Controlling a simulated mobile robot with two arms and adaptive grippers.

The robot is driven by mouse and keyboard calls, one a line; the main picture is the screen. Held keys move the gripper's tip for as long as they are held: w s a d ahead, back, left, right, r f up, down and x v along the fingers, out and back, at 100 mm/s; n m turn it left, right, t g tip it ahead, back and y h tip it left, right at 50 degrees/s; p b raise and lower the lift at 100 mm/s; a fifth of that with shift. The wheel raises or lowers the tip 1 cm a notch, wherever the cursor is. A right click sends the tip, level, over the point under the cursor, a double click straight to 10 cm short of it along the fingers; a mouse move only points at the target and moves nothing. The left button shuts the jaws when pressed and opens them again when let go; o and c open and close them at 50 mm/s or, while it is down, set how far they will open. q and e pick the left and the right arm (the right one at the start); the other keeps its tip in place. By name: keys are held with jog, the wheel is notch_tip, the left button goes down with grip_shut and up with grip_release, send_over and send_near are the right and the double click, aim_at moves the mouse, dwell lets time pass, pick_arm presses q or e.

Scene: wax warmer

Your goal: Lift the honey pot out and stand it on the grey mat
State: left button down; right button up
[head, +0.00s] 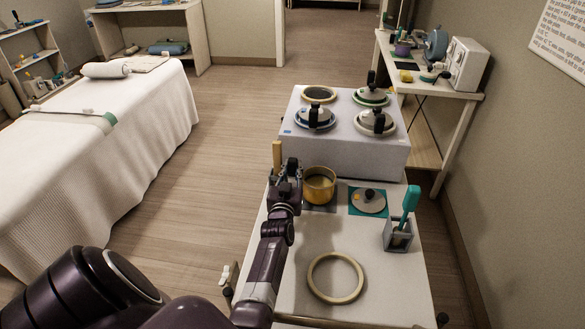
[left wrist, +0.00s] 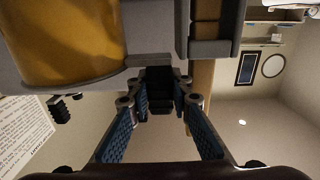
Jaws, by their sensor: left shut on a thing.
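The honey pot (head: 319,187), an amber-yellow open pot, is out of the warmer and upright over the grey mat (head: 321,208) on the near table. I cannot tell whether its base touches the mat. My left gripper (head: 287,183) is beside the pot's left side, shut on its handle, whose wooden grip (head: 277,157) stands upright. In the left wrist view, the pot (left wrist: 65,40) fills the upper left and the fingertips (left wrist: 160,92) close on a dark part of the handle. My right gripper is not in view.
The white warmer (head: 345,155) stands behind, with several wells, some lidded and one open with a cream rim (head: 318,94). A lid (head: 368,201) lies on a teal mat right of the pot. A grey holder (head: 398,238) with a teal spatula and a loose cream ring (head: 335,258) are nearer.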

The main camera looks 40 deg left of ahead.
pick_arm(q)
jog(key=shift+f+b, duration=0.55)
jog(key=shift+b, duration=0.05)
dwell(1.1)
jog(key=c, duration=1.7)
grip_release()
jog(key=shift+f, duration=0.2)
jog(key=shift+s, duration=0.1)
